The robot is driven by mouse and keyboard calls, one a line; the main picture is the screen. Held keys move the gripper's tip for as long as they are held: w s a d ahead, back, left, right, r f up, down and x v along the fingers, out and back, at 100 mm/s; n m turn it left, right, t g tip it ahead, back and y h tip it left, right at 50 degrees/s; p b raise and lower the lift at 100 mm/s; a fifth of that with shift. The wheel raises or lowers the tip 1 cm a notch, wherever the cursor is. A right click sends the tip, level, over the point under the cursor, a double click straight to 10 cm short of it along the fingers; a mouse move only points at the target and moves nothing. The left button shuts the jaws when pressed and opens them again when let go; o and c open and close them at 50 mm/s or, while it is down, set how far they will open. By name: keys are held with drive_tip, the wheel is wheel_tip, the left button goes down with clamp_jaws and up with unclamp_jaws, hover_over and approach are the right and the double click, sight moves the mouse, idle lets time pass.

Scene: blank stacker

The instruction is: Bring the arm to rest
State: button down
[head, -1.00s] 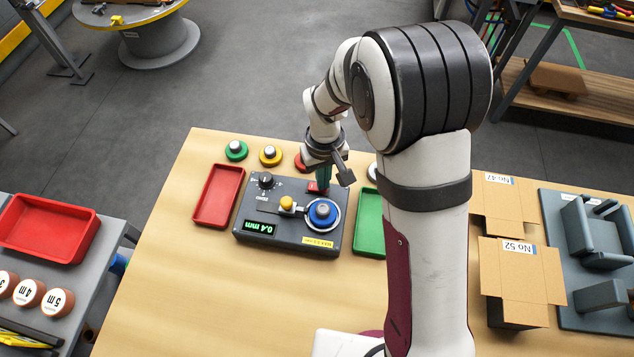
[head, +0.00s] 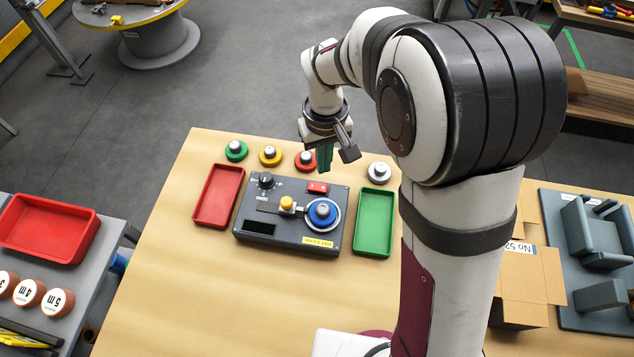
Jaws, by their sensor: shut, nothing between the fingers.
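My gripper (head: 324,158) is shut and empty. It hangs in the air near the far edge of the table, in front of the red round button piece (head: 305,161) in the view. The dark grey gauge box (head: 290,242) stands on the table nearer than the gripper, with a red switch (head: 317,188), a black knob (head: 266,181), a yellow knob (head: 287,203) and a blue round piece (head: 323,213) on top. Its display (head: 259,227) is dark. My arm's upper links cover part of the right side of the table.
A red tray (head: 218,196) lies left of the box, a green tray (head: 374,222) right of it. Cardboard boxes (head: 530,285) stand at the right. The table's front left is clear.

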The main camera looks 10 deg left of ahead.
idle(0.3)
drive_tip(key=s+d+r+m, duration=0.3)
drive_tip(key=s+d+m, duration=0.1)
drive_tip(key=s, duration=0.3)
drive_tip(key=s+d+r+m+y, duration=0.1)
drive_tip(key=s+d+r+m, duration=0.2)
drive_tip(key=s, duration=0.4)
drive_tip(key=s+d+r+m, duration=0.3)
drive_tip(key=s+d+m, duration=0.1)
drive_tip(key=s, duration=0.4)
drive_tip(key=shift+d+m+y, duration=0.3)
drive_tip(key=shift+d+y, duration=0.1)
drive_tip(key=shift+d, duration=0.3)
drive_tip(key=shift+w, duration=0.15)
drive_tip(key=w+a+f+n, duration=0.1)
drive_tip(key=w+a+n, duration=0.6)
drive_tip(key=w+n, duration=0.4)
drive_tip(key=w+a+n+h, duration=0.1)
drive_tip(key=w+a+n, duration=0.6)
drive_tip(key=w+n, duration=0.3)
drive_tip(key=n, duration=0.2)
drive_tip(key=shift+w+a+f+n+h, duration=0.3)
drive_tip(key=shift+w+f, duration=0.05)
drive_tip(key=shift+f, duration=0.05)
